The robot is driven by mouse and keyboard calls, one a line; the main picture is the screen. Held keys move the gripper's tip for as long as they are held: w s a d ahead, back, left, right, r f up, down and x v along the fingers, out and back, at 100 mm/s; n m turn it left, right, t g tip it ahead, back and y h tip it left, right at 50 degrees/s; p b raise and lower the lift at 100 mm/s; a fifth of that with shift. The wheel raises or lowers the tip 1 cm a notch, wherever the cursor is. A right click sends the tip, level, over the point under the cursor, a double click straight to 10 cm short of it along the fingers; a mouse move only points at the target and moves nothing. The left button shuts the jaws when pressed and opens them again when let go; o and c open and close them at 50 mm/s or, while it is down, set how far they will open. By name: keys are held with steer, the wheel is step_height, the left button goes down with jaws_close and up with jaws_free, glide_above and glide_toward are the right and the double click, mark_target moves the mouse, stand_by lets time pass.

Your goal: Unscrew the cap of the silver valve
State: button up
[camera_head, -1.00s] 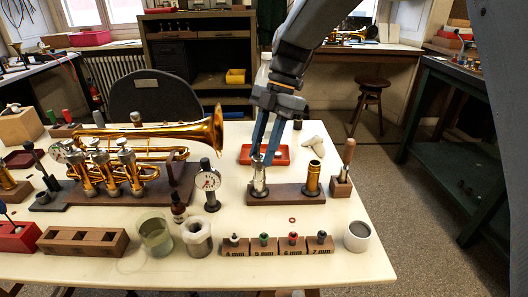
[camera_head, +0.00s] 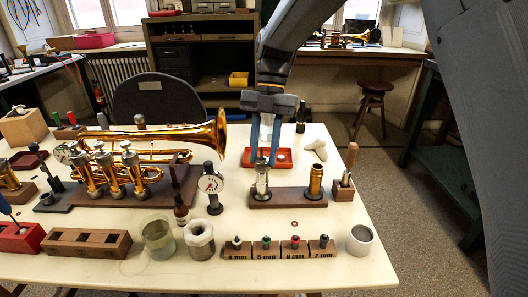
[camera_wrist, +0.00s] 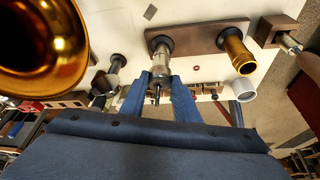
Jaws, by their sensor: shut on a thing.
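The silver valve (camera_head: 262,183) stands upright on the left side of a brown wooden block (camera_head: 289,202), next to a brass valve (camera_head: 314,182). My gripper (camera_head: 264,161) comes down from above, and its two blue fingers are shut on the top of the silver valve, where the cap sits. In the wrist view the silver valve (camera_wrist: 159,62) shows with a finger at each side of its top end and a thin dark stem between them. The cap itself is too small and covered to make out clearly.
A trumpet (camera_head: 150,145) lies on a stand to the left, its bell near my gripper. A dial gauge (camera_head: 211,184) stands left of the block. A red tray (camera_head: 283,156) lies behind. Jars and a labelled wooden rack (camera_head: 280,249) stand in front.

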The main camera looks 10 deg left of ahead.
steer(key=n, duration=0.1)
steer(key=n+h, duration=0.1)
steer(key=n, duration=0.1)
steer(key=shift+s+a+p, duration=0.15)
steer(key=shift+a+p, duration=0.05)
steer(key=shift+p, duration=0.2)
steer(key=shift+n+h, duration=0.5)
steer(key=shift+n, duration=0.6)
steer(key=o, duration=1.2)
steer(key=shift+o, duration=0.3)
steer(key=shift+a+r, duration=0.1)
